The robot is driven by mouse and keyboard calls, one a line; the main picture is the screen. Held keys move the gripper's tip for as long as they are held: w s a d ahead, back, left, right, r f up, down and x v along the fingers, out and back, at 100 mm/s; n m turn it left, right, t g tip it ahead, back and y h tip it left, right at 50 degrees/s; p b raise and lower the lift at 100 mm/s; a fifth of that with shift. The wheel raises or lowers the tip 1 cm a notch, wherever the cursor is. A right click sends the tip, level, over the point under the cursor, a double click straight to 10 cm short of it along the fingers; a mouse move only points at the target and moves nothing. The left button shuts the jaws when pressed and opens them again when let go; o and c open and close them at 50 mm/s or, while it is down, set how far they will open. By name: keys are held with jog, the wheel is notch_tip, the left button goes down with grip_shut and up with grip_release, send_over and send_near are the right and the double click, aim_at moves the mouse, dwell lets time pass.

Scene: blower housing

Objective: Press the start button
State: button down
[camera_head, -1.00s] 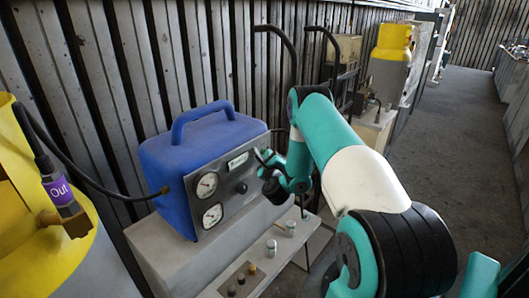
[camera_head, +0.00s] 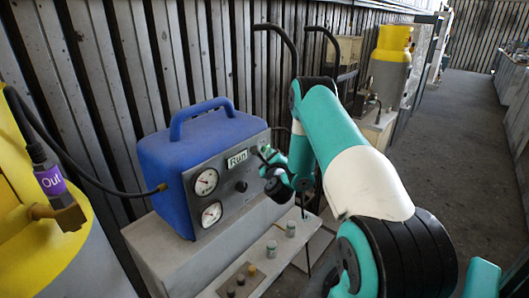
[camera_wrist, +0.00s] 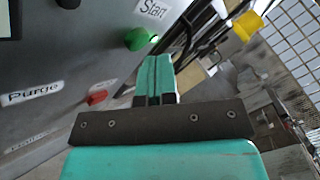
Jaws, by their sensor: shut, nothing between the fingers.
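The green start button (camera_wrist: 138,39) is on the grey panel beneath a "Start" label in the wrist view, with a small lit green spot at its right edge. My gripper (camera_wrist: 157,62) is shut and empty, its fingertips just below and right of the button. I cannot tell whether they touch it. In the head view my gripper (camera_head: 262,160) is at the right side of the blue machine's front panel (camera_head: 222,190). The button is not clearly visible there. The panel's display (camera_head: 237,158) reads "Run".
A red button (camera_wrist: 97,97) and a "Purge" label (camera_wrist: 31,92) are on the same panel. The blue machine (camera_head: 180,160) stands on a grey bench (camera_head: 160,240) with small knobs in front. A yellow tank (camera_head: 30,200) with an "Out" hose is at left.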

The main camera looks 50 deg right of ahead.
jog(key=s+b, duration=0.6)
jog(key=b, duration=0.7)
jog(key=shift+d, duration=0.25)
dwell(0.8)
